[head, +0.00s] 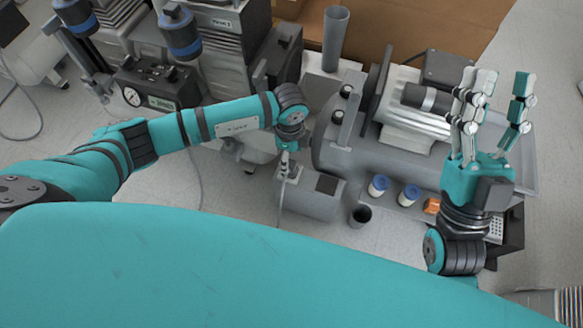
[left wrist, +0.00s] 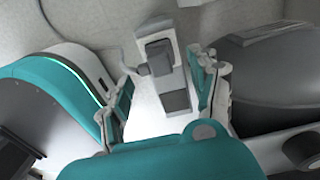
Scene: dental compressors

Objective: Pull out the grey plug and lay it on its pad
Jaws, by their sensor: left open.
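A light grey box (head: 308,198) stands on the floor in the middle of the head view, with a dark square pad (head: 327,184) on its top. In the left wrist view a grey block that looks like the plug (left wrist: 157,58) sits on the box, beyond the dark pad (left wrist: 176,102). My left gripper (head: 287,165) points down over the left part of the box. In the left wrist view its fingers (left wrist: 165,85) are spread, one on each side of the box, with nothing held. My right gripper (head: 497,100) is raised at the right, fingers apart and empty.
A large grey compressor tank (head: 335,150) stands close behind the box. A dark cup (head: 360,215) and two white jars with blue lids (head: 378,186) are to its right. A gauge unit (head: 155,90) stands at the left. Floor in front of the box is clear.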

